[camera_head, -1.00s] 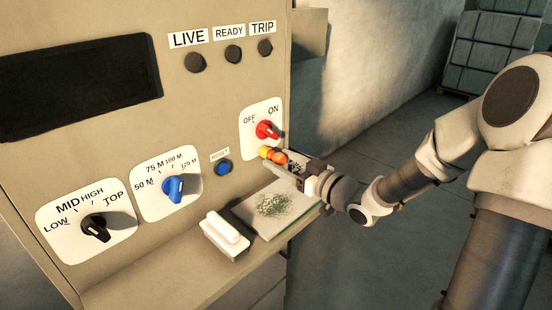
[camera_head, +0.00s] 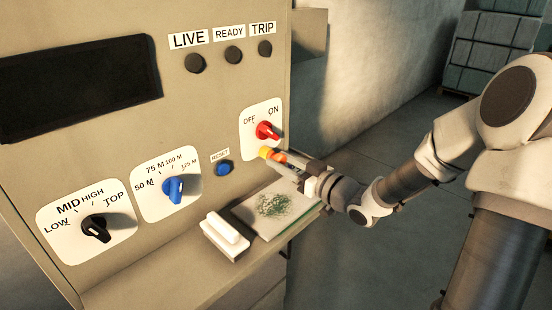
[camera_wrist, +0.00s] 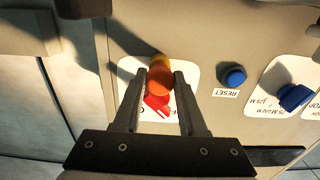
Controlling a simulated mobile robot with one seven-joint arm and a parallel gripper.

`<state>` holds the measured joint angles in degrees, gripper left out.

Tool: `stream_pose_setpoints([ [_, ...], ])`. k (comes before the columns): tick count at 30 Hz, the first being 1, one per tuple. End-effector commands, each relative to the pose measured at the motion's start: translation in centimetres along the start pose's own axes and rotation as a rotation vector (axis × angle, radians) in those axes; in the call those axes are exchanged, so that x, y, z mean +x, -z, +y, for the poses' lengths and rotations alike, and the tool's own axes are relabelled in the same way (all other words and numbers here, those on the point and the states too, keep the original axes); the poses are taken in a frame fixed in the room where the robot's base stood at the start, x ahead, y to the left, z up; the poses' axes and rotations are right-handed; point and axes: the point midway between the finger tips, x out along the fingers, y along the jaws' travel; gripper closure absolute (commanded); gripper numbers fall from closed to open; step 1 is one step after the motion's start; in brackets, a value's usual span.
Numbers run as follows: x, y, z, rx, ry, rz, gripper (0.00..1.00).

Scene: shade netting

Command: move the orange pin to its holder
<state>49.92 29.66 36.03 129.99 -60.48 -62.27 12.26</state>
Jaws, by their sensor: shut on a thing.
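The orange pin (camera_head: 279,157) is in front of the beige panel, just below the red OFF/ON knob (camera_head: 265,131). In the wrist view the orange pin (camera_wrist: 160,80) is between the fingertips of my gripper (camera_wrist: 161,82), which is shut on it. My gripper (camera_head: 282,161) reaches in from the right in the head view. A yellow piece (camera_head: 265,152) shows at the pin's panel-side end. I cannot tell whether it belongs to the pin or to a holder. The pin partly covers the red knob (camera_wrist: 156,104) in the wrist view.
A blue RESET button (camera_head: 223,168), a blue selector (camera_head: 174,189) and a black selector (camera_head: 96,228) stick out of the panel. Below is a ledge (camera_head: 150,285) with a white block (camera_head: 225,236) and a board (camera_head: 258,225) bearing green strands.

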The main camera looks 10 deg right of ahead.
Motion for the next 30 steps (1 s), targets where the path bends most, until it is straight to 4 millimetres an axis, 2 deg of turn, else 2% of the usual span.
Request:
stream_pose_setpoints([
  [30,-1.4,0.0,0.1,0.0,-0.002,-0.001,1.0],
])
